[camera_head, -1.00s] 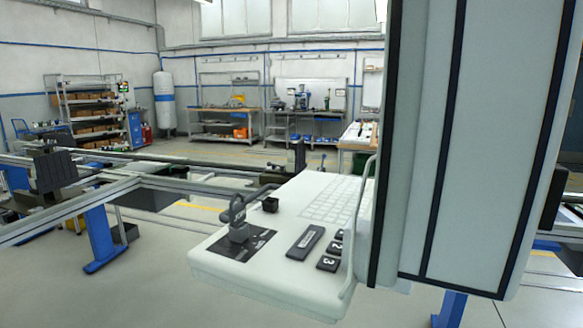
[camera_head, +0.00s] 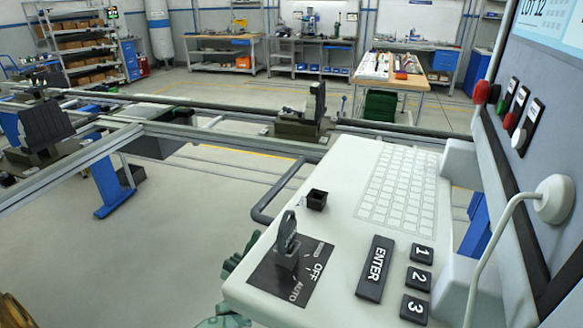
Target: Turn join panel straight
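The join panel stands at the right as a grey upright housing (camera_head: 545,110) with part of a screen (camera_head: 552,22) reading "LOT 12" at its top. It has red, green, black and white buttons and a white cable plug (camera_head: 554,199). Its white console (camera_head: 345,238) carries a keypad (camera_head: 399,186), an ENTER key (camera_head: 375,268), keys 1 to 3 and a key switch (camera_head: 287,245) marked OFF and AUTO. The housing shows at a slant, cut off at the right. Dark green jagged parts show behind the console's left edge; I cannot tell what they are. Neither gripper is clearly visible.
A metal rail frame (camera_head: 190,131) with dark clamp blocks (camera_head: 301,127) runs behind the console. Workbenches (camera_head: 315,58) and a shelf rack (camera_head: 82,48) stand at the back. The floor left of the console (camera_head: 185,215) looks clear.

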